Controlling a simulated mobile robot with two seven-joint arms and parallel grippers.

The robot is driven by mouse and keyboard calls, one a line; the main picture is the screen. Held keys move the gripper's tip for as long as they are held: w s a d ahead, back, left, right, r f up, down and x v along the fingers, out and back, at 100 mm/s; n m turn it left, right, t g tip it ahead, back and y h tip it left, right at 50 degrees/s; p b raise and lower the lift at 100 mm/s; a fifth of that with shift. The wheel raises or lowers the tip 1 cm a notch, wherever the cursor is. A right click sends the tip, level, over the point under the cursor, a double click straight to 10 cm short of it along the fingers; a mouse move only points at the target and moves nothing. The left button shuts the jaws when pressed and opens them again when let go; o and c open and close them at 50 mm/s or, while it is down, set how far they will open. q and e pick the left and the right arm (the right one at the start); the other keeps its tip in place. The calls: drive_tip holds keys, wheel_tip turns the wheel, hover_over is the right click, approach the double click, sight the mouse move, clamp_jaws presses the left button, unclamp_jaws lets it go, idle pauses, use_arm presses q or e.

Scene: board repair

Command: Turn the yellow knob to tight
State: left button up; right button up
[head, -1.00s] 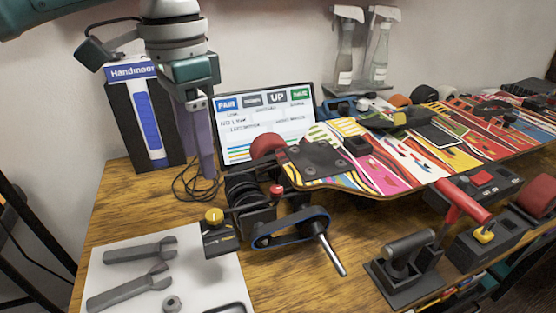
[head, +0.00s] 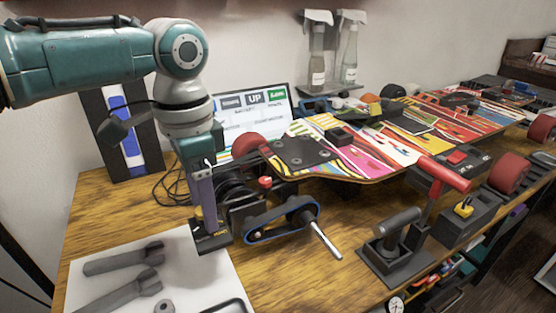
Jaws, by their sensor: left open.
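The round yellow knob on a small black plate beside the belt mount is hidden now behind my left gripper. Part of the black plate (head: 213,246) shows below the fingers. My left gripper (head: 208,225) points down over the knob's place, just left of the blue-rimmed belt drive (head: 282,219). It is open; I cannot tell whether its fingers touch the knob or stand around it. My right gripper is not in view.
A white sheet with wrenches (head: 125,262) and a nut lies front left. A patterned skateboard deck (head: 350,160) spans the bench. A metal rod (head: 324,240) sticks out of the belt drive. A red-handled tool (head: 443,173) and a box with a yellow switch (head: 463,210) stand right.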

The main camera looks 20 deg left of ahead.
use_arm(q)
drive_tip(key=shift+c, duration=0.3)
clamp_jaws()
idle(0.3)
